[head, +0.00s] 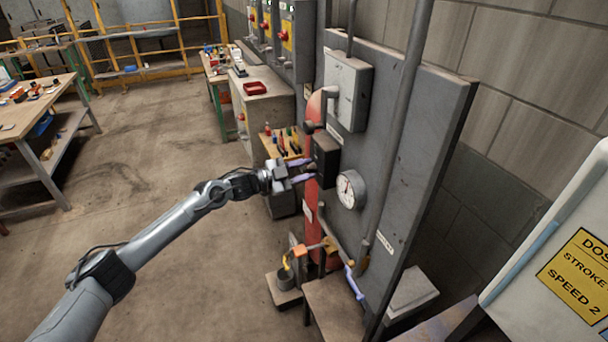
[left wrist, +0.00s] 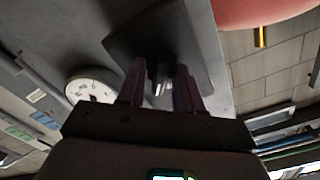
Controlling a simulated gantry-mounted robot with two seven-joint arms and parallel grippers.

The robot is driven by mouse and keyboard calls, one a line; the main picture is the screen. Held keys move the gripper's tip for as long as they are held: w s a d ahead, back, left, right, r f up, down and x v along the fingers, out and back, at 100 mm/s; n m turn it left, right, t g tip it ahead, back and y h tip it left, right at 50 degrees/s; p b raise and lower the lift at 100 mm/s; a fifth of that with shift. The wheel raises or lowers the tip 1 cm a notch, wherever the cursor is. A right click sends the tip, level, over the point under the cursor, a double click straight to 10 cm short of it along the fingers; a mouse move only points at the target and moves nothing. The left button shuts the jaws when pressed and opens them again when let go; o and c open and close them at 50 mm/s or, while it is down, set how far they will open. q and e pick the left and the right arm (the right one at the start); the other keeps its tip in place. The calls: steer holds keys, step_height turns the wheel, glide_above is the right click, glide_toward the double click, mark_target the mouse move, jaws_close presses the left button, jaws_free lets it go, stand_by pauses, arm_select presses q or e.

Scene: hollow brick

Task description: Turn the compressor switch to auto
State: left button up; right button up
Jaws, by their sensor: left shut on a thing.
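The compressor switch is a dark box (head: 325,158) on the grey panel (head: 425,110), just above and left of a round white gauge (head: 350,189). My left gripper (head: 306,172) is at the front of this box. In the left wrist view the dark box (left wrist: 190,35) is straight ahead, and the fingers of my left gripper (left wrist: 160,88) are shut on its small knob (left wrist: 161,84). The fingers hide most of the knob, and I cannot read its setting or any label. My right gripper is not in view.
A red tank (head: 312,235) stands behind the panel's left edge. A vertical grey pipe (head: 398,130) runs down the panel right of the gauge. A grey box (head: 347,90) is mounted above the switch. Open floor (head: 170,160) lies to the left.

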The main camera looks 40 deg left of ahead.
arm_select(q)
steer(key=m+b, duration=0.1)
steer(key=m, duration=0.2)
steer(key=m+b, duration=0.2)
steer(key=shift+f+m, duration=0.2)
steer(key=shift+m, duration=0.2)
steer(key=shift+m+b, duration=1.15)
steer(key=shift+m, duration=1.15)
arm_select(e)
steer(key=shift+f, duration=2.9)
arm_select(q)
steer(key=shift+r, duration=0.1)
steer(key=o, duration=1)
steer(key=shift+s, duration=0.1)
steer(key=shift+s+a, duration=0.3)
steer(key=shift+s, duration=0.15)
arm_select(e)
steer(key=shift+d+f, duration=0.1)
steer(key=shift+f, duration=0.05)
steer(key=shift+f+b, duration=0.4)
steer(key=shift+b, duration=0.15)
arm_select(q)
steer(key=shift+v, duration=4.75)
